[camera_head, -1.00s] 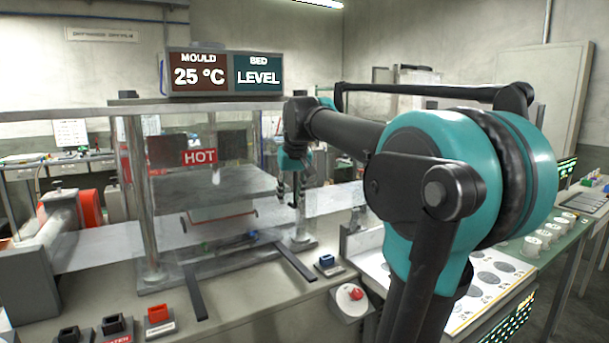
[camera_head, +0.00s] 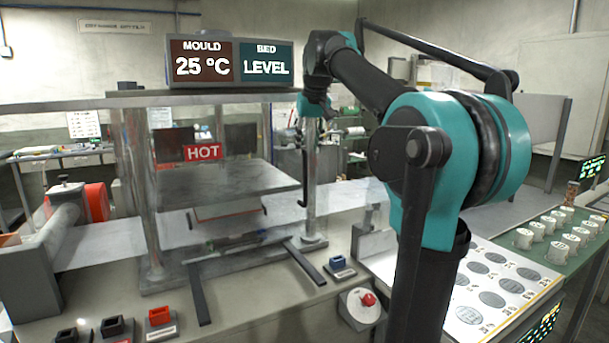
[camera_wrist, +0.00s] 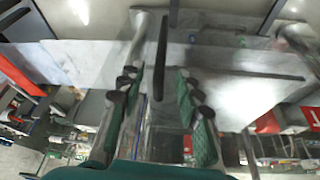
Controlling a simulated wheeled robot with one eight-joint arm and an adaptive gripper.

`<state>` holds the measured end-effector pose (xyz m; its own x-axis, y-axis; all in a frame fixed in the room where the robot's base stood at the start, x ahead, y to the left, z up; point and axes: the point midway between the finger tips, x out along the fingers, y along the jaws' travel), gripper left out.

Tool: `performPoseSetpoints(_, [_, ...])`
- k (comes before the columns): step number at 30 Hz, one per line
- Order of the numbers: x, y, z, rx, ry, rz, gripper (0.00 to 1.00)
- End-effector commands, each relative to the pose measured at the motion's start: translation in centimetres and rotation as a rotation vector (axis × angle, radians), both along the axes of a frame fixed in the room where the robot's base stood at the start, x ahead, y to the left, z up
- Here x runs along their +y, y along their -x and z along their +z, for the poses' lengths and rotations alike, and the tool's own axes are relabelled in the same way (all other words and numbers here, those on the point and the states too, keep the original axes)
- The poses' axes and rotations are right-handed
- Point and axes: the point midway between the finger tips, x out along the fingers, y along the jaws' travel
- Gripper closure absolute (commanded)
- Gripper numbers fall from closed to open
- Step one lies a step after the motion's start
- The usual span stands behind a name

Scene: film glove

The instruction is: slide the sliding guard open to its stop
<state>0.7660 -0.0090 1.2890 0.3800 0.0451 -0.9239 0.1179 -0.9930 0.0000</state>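The sliding guard (camera_head: 130,185) is a clear panel across the front of the press; its exact edges are hard to make out. A dark upright bar that looks like its handle (camera_head: 304,178) stands in front of the right press post. My gripper (camera_head: 303,136) is near the upper part of this bar in the head view; its fingers are small and partly hidden there. In the wrist view my gripper (camera_wrist: 156,88) is open, with its fingers apart on either side of the dark bar (camera_wrist: 162,58). A gap shows on both sides, so I see no grip on it.
A red HOT sign (camera_head: 203,152) is at the press. Steel posts (camera_head: 147,190) flank the platen. A MOULD display (camera_head: 203,67) reads 25 °C. Two dark rails (camera_head: 304,262), a blue switch (camera_head: 339,266) and a red button (camera_head: 368,299) are on the bench in front.

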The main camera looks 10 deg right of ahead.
Motion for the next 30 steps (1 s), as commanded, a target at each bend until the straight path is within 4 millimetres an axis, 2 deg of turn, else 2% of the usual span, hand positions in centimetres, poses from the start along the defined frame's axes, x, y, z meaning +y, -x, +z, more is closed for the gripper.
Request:
performPoseSetpoints(9, [0.3,-2.5,-5.9,0.000,0.000,0.000,0.66])
performPoseSetpoints(15, [0.4,-3.6,-8.7,0.000,0.000,0.000,0.66])
performPoseSetpoints(21, [0.5,-4.1,-10.0,0.000,0.000,0.000,0.66])
performPoseSetpoints(30, [0.5,-4.2,-10.2,0.000,0.000,0.000,0.66])
